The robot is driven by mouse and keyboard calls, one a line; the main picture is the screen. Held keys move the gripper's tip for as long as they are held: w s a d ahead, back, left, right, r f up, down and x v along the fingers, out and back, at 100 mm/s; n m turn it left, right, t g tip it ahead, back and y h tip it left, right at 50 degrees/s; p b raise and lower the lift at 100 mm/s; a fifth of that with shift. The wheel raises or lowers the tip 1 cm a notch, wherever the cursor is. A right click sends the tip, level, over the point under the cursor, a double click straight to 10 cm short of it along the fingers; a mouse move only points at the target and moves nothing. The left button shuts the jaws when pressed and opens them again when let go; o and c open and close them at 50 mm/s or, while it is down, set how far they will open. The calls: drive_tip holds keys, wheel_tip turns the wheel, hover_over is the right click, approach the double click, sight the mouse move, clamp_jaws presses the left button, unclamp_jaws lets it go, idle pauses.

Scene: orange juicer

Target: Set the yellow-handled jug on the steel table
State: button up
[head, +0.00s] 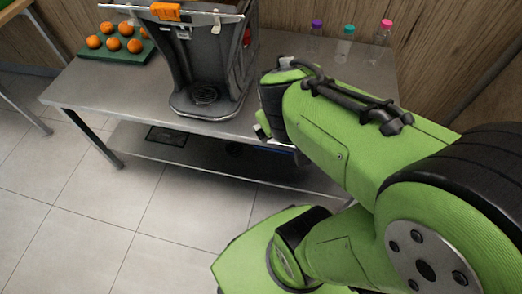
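The steel table (95,90) stands along the wooden wall, with a lower shelf (200,158) beneath its top. I cannot make out a jug with a yellow handle anywhere in the head view. My green arm comes in from the right and reaches over the right half of the table. It hides a large part of the table top there. My gripper does not show; the arm's own links cover that end, so I cannot see whether it holds anything.
A dark grey juicer (205,65) with an orange part (165,10) stands mid-table. Left of it, several oranges lie on a green board (103,56). Clear bottles with purple, teal and pink (386,23) caps stand at the back right. The table's front left top is bare.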

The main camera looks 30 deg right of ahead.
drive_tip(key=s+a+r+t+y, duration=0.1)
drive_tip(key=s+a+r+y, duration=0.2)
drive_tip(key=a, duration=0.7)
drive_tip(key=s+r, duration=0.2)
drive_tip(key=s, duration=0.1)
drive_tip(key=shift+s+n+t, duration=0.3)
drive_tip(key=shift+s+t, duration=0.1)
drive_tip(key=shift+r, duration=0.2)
